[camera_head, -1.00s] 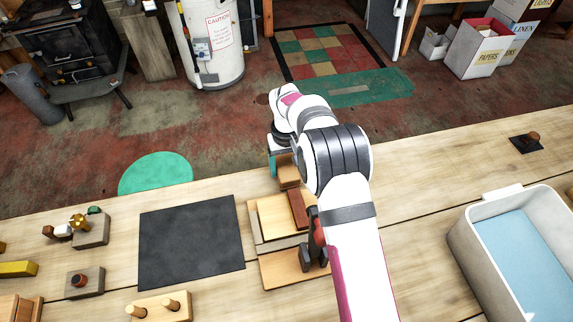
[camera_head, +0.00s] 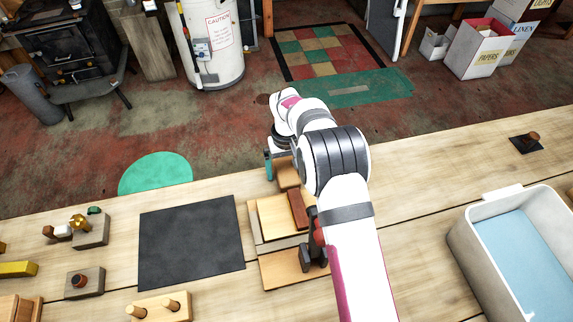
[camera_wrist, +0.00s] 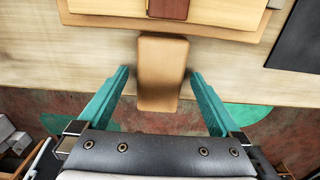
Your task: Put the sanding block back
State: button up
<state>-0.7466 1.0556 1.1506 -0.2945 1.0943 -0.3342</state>
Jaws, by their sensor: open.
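A tan block (camera_wrist: 161,72), which looks like the sanding block, lies at the bench's far edge and also shows in the head view (camera_head: 288,174). Its outer end reaches over the edge in the wrist view. My gripper (camera_wrist: 160,78) is open, with teal fingers on either side of the block and a clear gap at each side. In the head view one teal finger shows left of the block; my arm hides the other. A pale wooden tray (camera_head: 268,239) with a dark red-brown bar (camera_head: 298,209) stands just beside the block.
A dark mat (camera_head: 190,243) lies left of the tray. A peg board (camera_head: 160,307) and small blocks stand farther left. A white bin (camera_head: 470,236) with a blue bottom is at the right. A black clamp-like item (camera_head: 312,255) stands by the tray, close to my arm.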

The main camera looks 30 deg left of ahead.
aim_at(287, 170)
notch_tip(287, 170, up, 13)
jog(key=s+d+r+m, duration=0.25)
jog(key=d+r, duration=0.25)
jog(key=d, duration=0.4)
jog(key=s+d+r+m, duration=0.1)
jog(key=d+r+m, duration=0.2)
jog(key=d+r, duration=0.35)
jog(key=s+d+m+y, duration=0.1)
jog(key=s+d+m, duration=0.4)
jog(key=s+d, duration=0.7)
jog(key=s+d+f+m, duration=0.4)
jog(key=s, duration=0.5)
jog(key=shift+s+d+y, duration=0.2)
jog(key=shift+s+y, duration=0.2)
